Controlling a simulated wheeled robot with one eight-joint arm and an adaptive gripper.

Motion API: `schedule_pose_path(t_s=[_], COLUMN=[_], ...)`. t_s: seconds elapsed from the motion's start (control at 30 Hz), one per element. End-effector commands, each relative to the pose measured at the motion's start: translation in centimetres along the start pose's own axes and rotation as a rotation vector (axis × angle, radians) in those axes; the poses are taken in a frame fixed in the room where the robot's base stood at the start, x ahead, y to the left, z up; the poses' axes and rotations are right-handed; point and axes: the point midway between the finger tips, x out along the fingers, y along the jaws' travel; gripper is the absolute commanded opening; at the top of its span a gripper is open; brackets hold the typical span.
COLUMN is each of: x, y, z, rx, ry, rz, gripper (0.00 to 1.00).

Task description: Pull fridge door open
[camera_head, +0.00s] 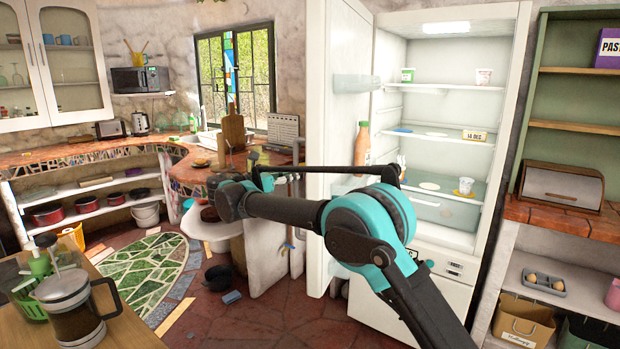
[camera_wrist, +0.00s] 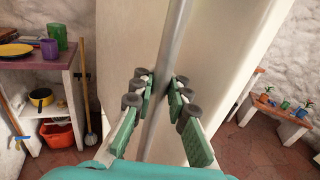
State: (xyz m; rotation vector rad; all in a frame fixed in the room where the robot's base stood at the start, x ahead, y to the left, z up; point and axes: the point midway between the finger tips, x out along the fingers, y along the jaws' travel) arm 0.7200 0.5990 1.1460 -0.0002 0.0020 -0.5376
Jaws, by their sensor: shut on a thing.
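The white fridge (camera_head: 470,60) stands with its door (camera_head: 318,110) swung wide to the left, showing lit shelves and the door's inner racks. In the wrist view the door's outer face (camera_wrist: 125,45) carries a long grey vertical handle (camera_wrist: 174,45). My gripper (camera_wrist: 161,82) has its green-padded fingers on either side of the handle, shut on it. In the head view my arm reaches across in front of the open fridge to the left of the door; the handle and the gripper's hold are not clear there.
A bottle (camera_head: 361,143) stands in the door rack, with small cups on the shelves. A white curved counter base (camera_head: 265,250) is close to the door's left. A bread box (camera_head: 560,187) sits right of the fridge. A table with a French press (camera_head: 75,305) is front left.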

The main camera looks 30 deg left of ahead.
Motion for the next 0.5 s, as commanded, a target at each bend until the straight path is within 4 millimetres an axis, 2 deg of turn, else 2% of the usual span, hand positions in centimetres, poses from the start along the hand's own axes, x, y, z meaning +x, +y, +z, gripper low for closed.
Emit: schedule_pose_path(t_s=[0.03,0.1,0.5], x=[-0.8,-1.1,-1.7], y=[0.5,1.0,2.1], z=[-0.1,-0.1,0.0], rx=[0.000,0.000,0.000], ry=[0.001,0.001,0.000], rz=[0.005,0.006,0.008], gripper=[0.00,0.00,0.00])
